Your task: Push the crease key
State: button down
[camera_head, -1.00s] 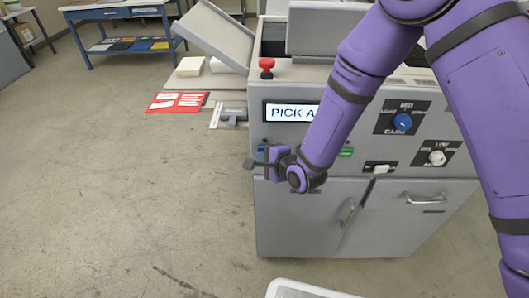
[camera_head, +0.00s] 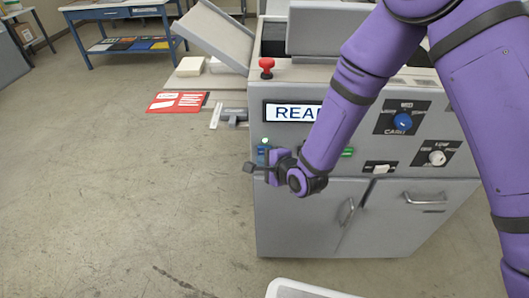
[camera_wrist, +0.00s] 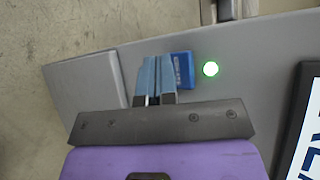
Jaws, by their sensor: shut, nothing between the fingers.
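A small blue key (camera_wrist: 184,69) with lettering too small to read sits on the grey machine front in the wrist view. My gripper (camera_wrist: 156,72) is shut and empty, its fingers pointing at the panel just left of the key and overlapping its left side. I cannot tell whether the fingertips touch it. A round lamp (camera_wrist: 211,69) right of the key glows green. In the head view my gripper (camera_head: 267,164) is at the machine's left front edge, and the key is mostly hidden there. The machine's display (camera_head: 290,112) reads "REA...", the rest hidden by my arm.
A red mushroom button (camera_head: 267,66) stands on the machine top. A blue knob (camera_head: 402,121), a white knob (camera_head: 437,158) and a rocker switch (camera_head: 380,168) are to the right. A red-and-white sheet (camera_head: 178,102) lies at the left. The floor at left is clear.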

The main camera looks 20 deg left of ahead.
jog(key=s+d, duration=0.1)
jog(key=s, duration=0.5)
jog(key=shift+d, duration=0.2)
jog(key=shift+w, duration=0.1)
dwell(0.5)
